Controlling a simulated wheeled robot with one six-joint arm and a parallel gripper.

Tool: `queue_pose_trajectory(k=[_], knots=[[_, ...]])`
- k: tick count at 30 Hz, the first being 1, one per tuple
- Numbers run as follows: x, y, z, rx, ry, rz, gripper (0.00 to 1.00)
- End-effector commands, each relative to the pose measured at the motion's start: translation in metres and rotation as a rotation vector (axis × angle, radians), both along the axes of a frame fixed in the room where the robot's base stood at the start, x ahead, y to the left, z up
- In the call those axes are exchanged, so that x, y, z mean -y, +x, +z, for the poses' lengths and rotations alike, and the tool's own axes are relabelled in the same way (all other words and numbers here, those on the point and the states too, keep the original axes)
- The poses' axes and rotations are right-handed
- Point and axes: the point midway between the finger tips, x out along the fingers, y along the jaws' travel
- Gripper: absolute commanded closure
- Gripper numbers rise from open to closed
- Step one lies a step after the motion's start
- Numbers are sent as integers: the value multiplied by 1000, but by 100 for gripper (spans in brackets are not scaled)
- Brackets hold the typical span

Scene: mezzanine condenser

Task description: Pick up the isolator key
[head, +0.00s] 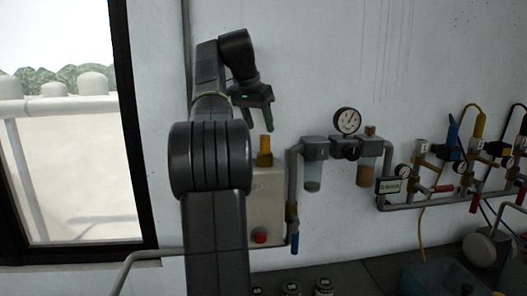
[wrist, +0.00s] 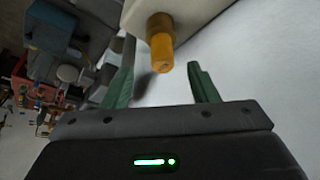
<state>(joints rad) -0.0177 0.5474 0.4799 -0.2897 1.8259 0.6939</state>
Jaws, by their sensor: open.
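The isolator key (head: 265,149) appears to be the yellow-orange upright piece on top of a beige box (head: 268,205) on the wall. In the wrist view the key (wrist: 161,40) sticks out from the pale box (wrist: 190,14), near the top middle. My gripper (head: 257,122) is open and empty, just above the key in the head view, with green fingers. In the wrist view my gripper (wrist: 158,66) has the key's end between the lines of its two fingers, near the tips. I see no contact.
A red button (head: 260,236) sits low on the box. Right of it are a grey pipe with a blue-handled valve (head: 292,215), filter bowls (head: 313,165) and a pressure gauge (head: 347,120). A window (head: 70,150) is at left. Several dark-topped jars (head: 291,287) stand below.

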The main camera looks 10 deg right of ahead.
Motion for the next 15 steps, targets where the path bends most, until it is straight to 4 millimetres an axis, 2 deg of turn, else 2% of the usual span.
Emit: queue_pose_trajectory(k=[3,10,15], knots=[[5,5,-17,-1,-1,0,46],[10,10,-31,-2,0,1,46],[17,20,-54,-3,0,1,46]])
